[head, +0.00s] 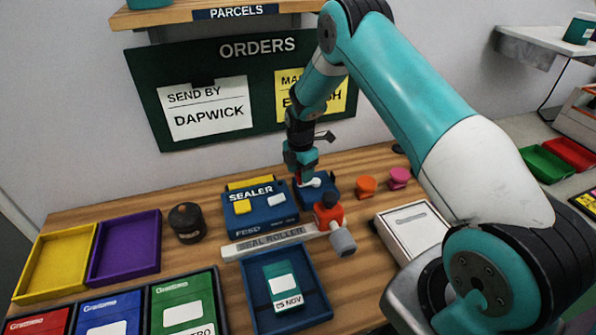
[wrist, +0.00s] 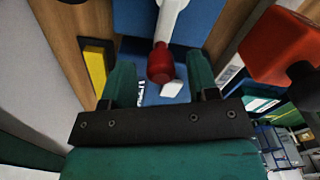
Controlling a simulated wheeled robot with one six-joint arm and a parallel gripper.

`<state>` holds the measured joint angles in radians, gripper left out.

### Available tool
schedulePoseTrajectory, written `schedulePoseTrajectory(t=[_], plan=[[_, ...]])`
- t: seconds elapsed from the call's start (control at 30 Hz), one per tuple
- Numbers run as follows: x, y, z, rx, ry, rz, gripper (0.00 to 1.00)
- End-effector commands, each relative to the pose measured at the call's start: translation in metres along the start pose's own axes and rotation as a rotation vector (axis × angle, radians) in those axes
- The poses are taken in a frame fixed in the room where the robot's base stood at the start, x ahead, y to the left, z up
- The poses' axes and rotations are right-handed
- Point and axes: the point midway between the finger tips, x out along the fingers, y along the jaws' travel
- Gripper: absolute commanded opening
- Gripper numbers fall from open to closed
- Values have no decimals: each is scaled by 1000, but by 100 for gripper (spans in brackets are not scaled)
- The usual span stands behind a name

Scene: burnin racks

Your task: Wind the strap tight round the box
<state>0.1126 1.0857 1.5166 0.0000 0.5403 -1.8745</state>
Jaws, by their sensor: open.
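My gripper (head: 301,168) points down at the back of the bench, just right of the blue machine labelled SEALER (head: 260,212). In the wrist view my gripper (wrist: 160,72) has its two teal fingers apart, on either side of a red knob (wrist: 160,64). The knob ends a white lever (wrist: 170,20) on a blue unit (head: 318,196). I cannot tell whether a finger touches the knob. A green carton (head: 283,283) lies in a blue tray (head: 256,313). No strap can be made out clearly.
A strip labelled SEAL ROLLER (head: 270,242) lies in front. Also on the bench are a white box (head: 412,228), a dark jar (head: 187,222), purple (head: 126,246) and yellow (head: 55,262) trays and orange and pink spools.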

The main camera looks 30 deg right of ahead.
Motion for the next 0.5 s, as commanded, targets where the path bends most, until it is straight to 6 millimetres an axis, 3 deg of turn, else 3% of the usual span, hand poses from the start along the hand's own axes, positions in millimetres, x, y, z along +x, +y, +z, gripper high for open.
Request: schedulePoseTrajectory(t=[0.17,0.43,0.5], plan=[[11,0,-1,-1,0,1,54],[13,1,-1,-2,0,1,54],[13,1,-2,-2,0,1,40]])
